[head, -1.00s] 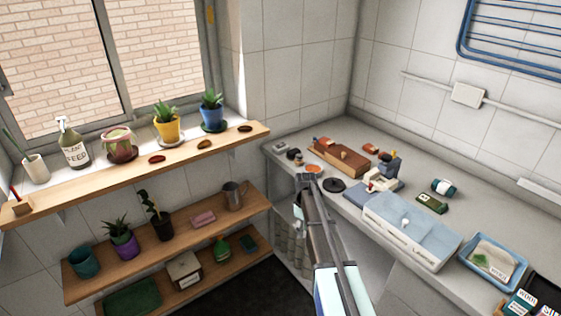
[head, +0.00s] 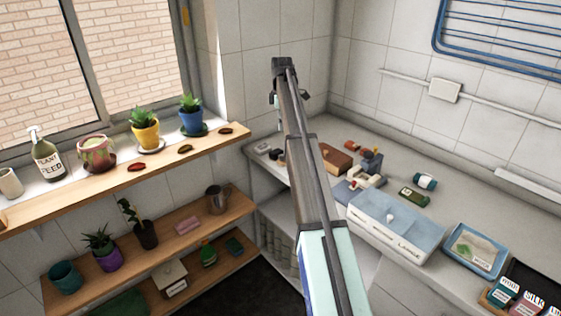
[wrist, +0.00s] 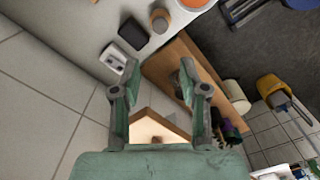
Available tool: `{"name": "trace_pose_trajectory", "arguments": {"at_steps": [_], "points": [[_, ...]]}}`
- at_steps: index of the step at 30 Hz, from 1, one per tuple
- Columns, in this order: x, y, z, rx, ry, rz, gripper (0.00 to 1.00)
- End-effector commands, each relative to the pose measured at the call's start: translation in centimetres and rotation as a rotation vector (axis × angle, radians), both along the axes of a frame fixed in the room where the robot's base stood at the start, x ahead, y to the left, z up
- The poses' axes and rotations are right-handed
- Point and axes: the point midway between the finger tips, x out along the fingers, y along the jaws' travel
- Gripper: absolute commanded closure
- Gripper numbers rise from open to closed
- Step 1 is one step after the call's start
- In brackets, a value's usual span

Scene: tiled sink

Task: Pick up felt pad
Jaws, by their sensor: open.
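I cannot be sure which thing is the felt pad. A small dark, flat, square piece (wrist: 133,36) lies on the counter in the wrist view and may be it. In the head view a small dark item (head: 278,154) sits at the counter's left end, partly beside my arm. My gripper (wrist: 160,75) is open and empty in the wrist view, its two fingers apart. The dark piece lies beyond the fingertips, above and left of them in the picture, and they do not touch it. In the head view my arm hides most of the gripper.
In the wrist view a white two-holed item (wrist: 112,58) and a short grey cylinder (wrist: 160,20) flank the dark piece. The wooden window shelf (head: 125,179) holds pots and a bottle. The counter carries a brown box (head: 335,158) and a pale blue-lidded case (head: 396,222).

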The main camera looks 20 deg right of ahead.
Motion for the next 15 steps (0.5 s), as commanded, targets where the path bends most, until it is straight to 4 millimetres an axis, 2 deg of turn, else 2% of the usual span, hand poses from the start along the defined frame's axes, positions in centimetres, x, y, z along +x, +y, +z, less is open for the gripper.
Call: {"name": "trace_pose_trajectory", "arguments": {"at_steps": [9,15], "points": [[-0.2,0.1,-6.1,0.001,0.002,-0.002,0.56],[-0.1,0.1,-9.3,0.0,0.001,-0.002,0.56]]}}
